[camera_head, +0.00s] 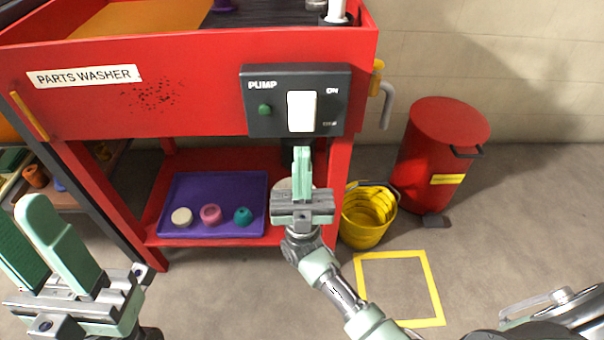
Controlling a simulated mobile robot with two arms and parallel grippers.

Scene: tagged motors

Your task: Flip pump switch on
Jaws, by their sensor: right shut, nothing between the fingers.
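The pump switch (302,111) is a white rocker on a black panel (258,88) marked PUMP, with ON above and OFF below. The panel sits on the front of the red parts washer (190,100). A dark green indicator (264,110) is left of the rocker. My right gripper (302,152) is shut and empty, its fingers pointing up just below the switch in the picture; I cannot tell if it touches the panel. My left gripper (35,225) is at the lower left, its two green fingers apart, with nothing seen between them.
A purple tray (180,188) with small round parts lies on the washer's lower shelf. A yellow bucket (362,225) and a red bin (435,140) stand to the right. A yellow floor square (425,265) is empty. A hooked grey pipe (387,105) juts from the washer's right side.

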